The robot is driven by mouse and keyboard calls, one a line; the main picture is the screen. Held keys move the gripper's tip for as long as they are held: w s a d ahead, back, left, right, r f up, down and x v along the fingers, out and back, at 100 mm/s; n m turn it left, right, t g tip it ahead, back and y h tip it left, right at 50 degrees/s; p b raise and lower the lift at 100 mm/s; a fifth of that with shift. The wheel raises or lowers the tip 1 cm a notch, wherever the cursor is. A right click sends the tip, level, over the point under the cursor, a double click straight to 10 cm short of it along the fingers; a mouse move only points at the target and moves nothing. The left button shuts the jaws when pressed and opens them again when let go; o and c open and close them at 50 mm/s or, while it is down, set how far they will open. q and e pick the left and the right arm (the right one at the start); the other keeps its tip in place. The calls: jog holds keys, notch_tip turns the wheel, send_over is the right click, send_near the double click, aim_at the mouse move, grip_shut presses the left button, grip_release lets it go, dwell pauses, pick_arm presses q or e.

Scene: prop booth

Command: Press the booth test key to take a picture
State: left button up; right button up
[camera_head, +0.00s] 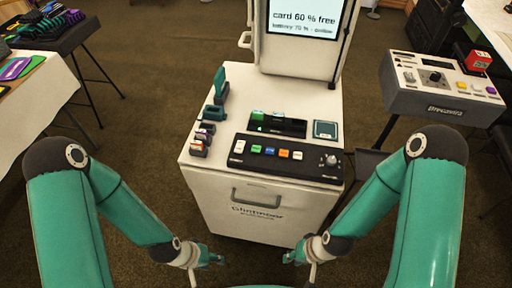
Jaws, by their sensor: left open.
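The booth (262,200) is a white cabinet with a screen (302,17) that reads "card 60 % free" and "battery 70 % - online". A black key panel (222,163) on its top holds a white key (240,146), a green key (256,149), a blue key (270,151), an orange key (284,154), a pale key (298,156) and a round knob (331,160). The key labels are too small to read. My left gripper (218,260) is open, low in front of the cabinet. My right gripper (290,258) is also low in front; its jaws are unclear. Both are apart from the keys.
Small teal holders (215,112) stand at the cabinet's left edge, and a dark slotted tray (277,126) lies behind the panel. A grey console (440,98) with a red cube stands right. A cloth-covered table (40,105) is at left.

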grip_shut()
dwell(1.0)
